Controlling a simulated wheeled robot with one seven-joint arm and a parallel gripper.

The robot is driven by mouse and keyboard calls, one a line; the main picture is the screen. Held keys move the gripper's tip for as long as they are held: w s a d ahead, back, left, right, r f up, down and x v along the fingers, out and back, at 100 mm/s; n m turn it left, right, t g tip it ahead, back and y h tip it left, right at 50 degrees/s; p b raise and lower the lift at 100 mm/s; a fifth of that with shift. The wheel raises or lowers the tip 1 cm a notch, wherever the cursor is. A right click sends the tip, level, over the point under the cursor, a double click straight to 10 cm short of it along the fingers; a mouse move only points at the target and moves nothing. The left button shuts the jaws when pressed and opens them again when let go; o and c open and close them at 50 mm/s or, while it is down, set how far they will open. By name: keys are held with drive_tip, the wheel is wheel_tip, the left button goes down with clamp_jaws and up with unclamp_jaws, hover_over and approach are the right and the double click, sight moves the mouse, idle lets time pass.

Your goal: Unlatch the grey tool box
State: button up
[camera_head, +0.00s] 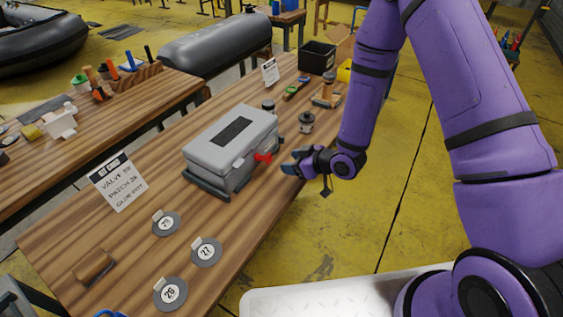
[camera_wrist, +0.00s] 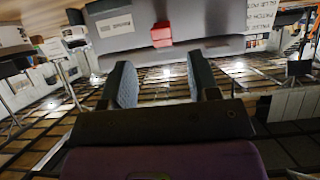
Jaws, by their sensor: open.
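The grey tool box (camera_head: 232,145) stands on the wooden workbench with its lid shut and a dark label on top. A red latch (camera_head: 263,157) is on its front side, facing my gripper (camera_head: 291,168). A paler grey catch (camera_head: 238,162) is left of the red latch. My gripper is just right of the box, apart from the latch, with nothing between its fingers. In the wrist view the box (camera_wrist: 205,40) fills the upper middle, with the red latch (camera_wrist: 162,35) ahead of the gap between my open fingers (camera_wrist: 163,82). Whether the latch is fastened is hard to tell.
Round numbered discs (camera_head: 207,251) and a paper sign (camera_head: 118,182) lie or stand left and in front of the box. A small metal part (camera_head: 306,122) and a black bin (camera_head: 317,57) are behind. Open floor (camera_head: 400,220) lies right of the bench (camera_head: 150,255).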

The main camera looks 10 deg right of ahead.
drive_tip(key=shift+v, duration=1.65)
drive_tip(key=d+r+m+h, duration=0.25)
drive_tip(key=d+r, duration=0.25)
drive_tip(key=r, duration=0.3)
drive_tip(key=s+d+r+m+h, duration=0.1)
drive_tip(key=d+r+h, duration=0.25)
drive_tip(key=r, duration=0.55)
drive_tip(key=d+r+m+h, duration=0.1)
drive_tip(key=d+r+h, duration=0.2)
drive_tip(key=d+r, duration=0.4)
drive_tip(key=s+r+m, duration=0.2)
drive_tip(key=s+r, duration=0.3)
drive_tip(key=s, duration=0.3)
drive_tip(key=s+d+r+m+g, duration=0.1)
drive_tip(key=s+r+m, duration=0.1)
drive_tip(key=s+r, duration=0.3)
drive_tip(key=s+d+r+m+g, duration=0.1)
drive_tip(key=s+r, duration=0.4)
drive_tip(key=s, duration=0.6)
drive_tip(key=shift+s+d+m+h, duration=0.25)
drive_tip(key=shift+s+m+h, duration=0.05)
drive_tip(key=shift+s+m, duration=0.15)
drive_tip(key=shift+w, duration=0.1)
